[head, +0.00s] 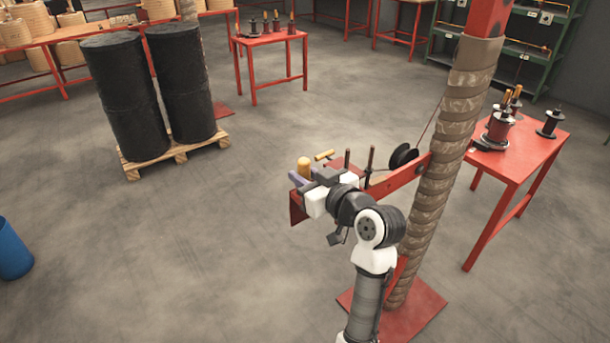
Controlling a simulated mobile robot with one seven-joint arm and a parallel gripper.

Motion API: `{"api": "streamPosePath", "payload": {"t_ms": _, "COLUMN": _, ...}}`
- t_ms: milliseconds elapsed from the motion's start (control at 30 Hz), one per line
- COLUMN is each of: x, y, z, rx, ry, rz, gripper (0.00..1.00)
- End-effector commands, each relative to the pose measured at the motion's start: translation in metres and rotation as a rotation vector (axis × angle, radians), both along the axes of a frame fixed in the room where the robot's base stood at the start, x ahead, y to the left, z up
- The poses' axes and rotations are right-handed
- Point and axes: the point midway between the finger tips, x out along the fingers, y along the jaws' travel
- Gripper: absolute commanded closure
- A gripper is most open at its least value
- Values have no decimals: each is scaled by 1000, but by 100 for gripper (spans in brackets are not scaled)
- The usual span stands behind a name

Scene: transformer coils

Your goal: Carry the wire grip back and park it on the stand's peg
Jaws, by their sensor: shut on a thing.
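My gripper (309,179) is at the left end of the red stand's arm (402,176), seen from behind and partly hidden by my wrist. The rest of the grip is hidden. Two thin dark upright pegs (370,160) rise from the stand's arm, right of my gripper; I cannot tell which is the grip's peg. A black spool (403,155) sits farther right on the arm, beside the wrapped column. A yellow crank-like handle (324,155) lies level just behind my gripper.
The wrapped column (441,185) stands close on the right, on a red base plate (420,318). A red table (510,160) with spools is beyond it. Black drums (125,95) on a pallet stand at left. A blue barrel (13,250) is at the left edge. The floor between is clear.

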Motion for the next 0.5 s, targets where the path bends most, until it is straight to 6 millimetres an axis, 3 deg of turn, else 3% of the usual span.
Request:
{"api": "streamPosePath", "payload": {"t_ms": 333, "x": 0, "y": 0, "z": -2, "rx": 0, "ry": 0, "rz": 0, "gripper": 100}}
{"api": "streamPosePath", "payload": {"t_ms": 367, "x": 0, "y": 0, "z": -2, "rx": 0, "ry": 0, "rz": 0, "gripper": 74}}
{"api": "streamPosePath", "payload": {"t_ms": 500, "x": 0, "y": 0, "z": -2, "rx": 0, "ry": 0, "rz": 0, "gripper": 56}}
